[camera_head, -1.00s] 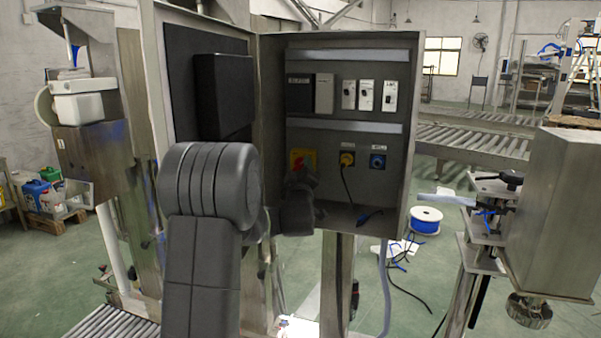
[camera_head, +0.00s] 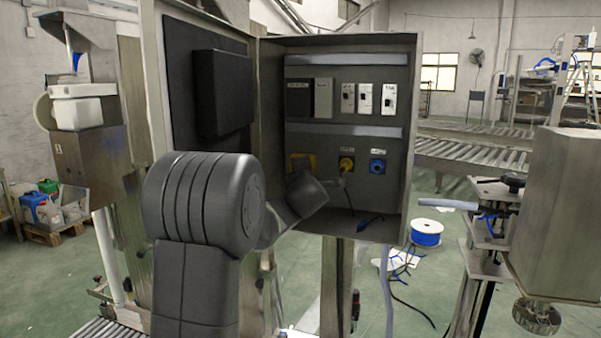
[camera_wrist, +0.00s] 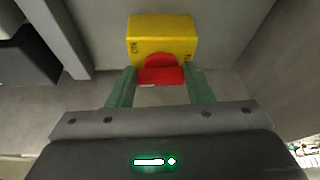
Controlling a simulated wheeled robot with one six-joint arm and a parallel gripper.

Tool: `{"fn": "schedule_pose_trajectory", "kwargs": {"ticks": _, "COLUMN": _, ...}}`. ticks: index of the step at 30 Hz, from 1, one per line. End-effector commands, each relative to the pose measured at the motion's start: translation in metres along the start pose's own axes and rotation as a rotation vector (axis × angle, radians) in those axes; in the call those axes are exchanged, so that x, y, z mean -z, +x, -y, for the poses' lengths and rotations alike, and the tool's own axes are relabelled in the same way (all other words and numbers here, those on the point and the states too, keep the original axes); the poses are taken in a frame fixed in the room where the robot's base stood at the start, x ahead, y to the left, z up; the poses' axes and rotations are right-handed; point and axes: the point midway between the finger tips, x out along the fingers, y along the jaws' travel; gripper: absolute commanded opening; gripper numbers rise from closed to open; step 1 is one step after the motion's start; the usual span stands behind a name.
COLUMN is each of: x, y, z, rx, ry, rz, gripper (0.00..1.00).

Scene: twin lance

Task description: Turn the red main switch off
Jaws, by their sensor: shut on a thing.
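The red main switch (camera_wrist: 161,70) is a red knob on a yellow housing (camera_wrist: 162,28) in the wrist view. My gripper (camera_wrist: 160,73) has its two green fingers on either side of the knob and is shut on it. Marks on the yellow housing flank the knob but are too small to read surely. In the head view a strip of the yellow housing (camera_head: 297,161) shows at the lower left of the cabinet. My wrist covers the red knob and my fingers there.
The open grey cabinet (camera_head: 345,92) holds several breakers (camera_head: 362,98) above. Beside the switch are a yellow plug (camera_head: 346,164) with a black cable and a blue socket (camera_head: 377,166). The cabinet door (camera_head: 180,75) stands open at left. A steel machine (camera_head: 560,220) stands at right.

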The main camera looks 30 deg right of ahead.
Motion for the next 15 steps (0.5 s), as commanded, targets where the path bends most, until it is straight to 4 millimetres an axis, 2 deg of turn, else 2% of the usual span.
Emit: {"fn": "schedule_pose_trajectory", "kwargs": {"ticks": 15, "x": 0.0018, "y": 0.0008, "z": -0.0078, "rx": 0.177, "ry": -0.425, "rz": -0.001, "gripper": 0.24}}
